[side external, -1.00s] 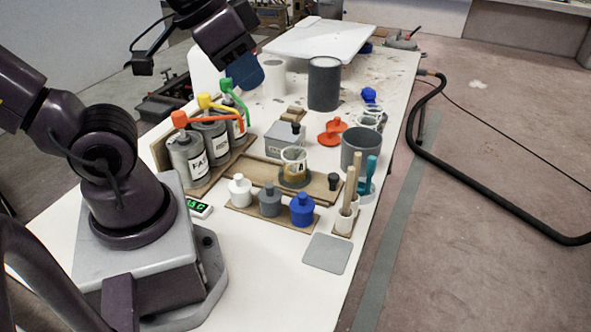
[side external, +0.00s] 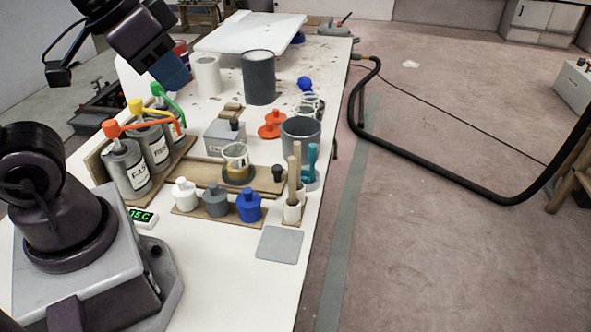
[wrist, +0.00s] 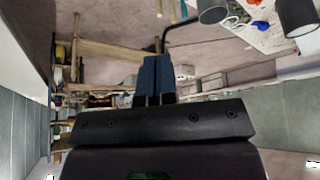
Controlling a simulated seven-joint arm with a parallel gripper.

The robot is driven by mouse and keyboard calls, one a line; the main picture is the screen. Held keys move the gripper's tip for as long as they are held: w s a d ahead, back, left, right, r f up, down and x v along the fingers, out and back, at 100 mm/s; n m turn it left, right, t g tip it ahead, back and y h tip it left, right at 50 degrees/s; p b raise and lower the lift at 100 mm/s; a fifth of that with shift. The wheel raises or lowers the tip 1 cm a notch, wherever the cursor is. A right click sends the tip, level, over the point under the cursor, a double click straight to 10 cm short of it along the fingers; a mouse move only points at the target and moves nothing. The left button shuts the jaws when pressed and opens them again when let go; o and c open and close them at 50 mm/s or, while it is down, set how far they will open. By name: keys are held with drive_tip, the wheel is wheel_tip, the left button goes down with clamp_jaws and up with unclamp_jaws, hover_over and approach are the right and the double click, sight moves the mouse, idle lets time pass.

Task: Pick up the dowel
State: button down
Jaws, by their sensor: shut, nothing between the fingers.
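I cannot tell which one the task names. My gripper (side external: 172,72) has blue fingers and is high over the far left of the table, well away from the dowels. In the wrist view the fingers (wrist: 155,78) are together, with nothing between them.
A teal-handled tool (side external: 312,160) and a grey pot (side external: 301,138) stand close behind the dowels. White, grey and blue bottles (side external: 249,205) stand to their left. A flat grey plate (side external: 279,245) lies in front. Cans with coloured spouts (side external: 126,168) stand at left.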

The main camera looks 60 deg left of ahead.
drive_tip(key=c, duration=1)
unclamp_jaws()
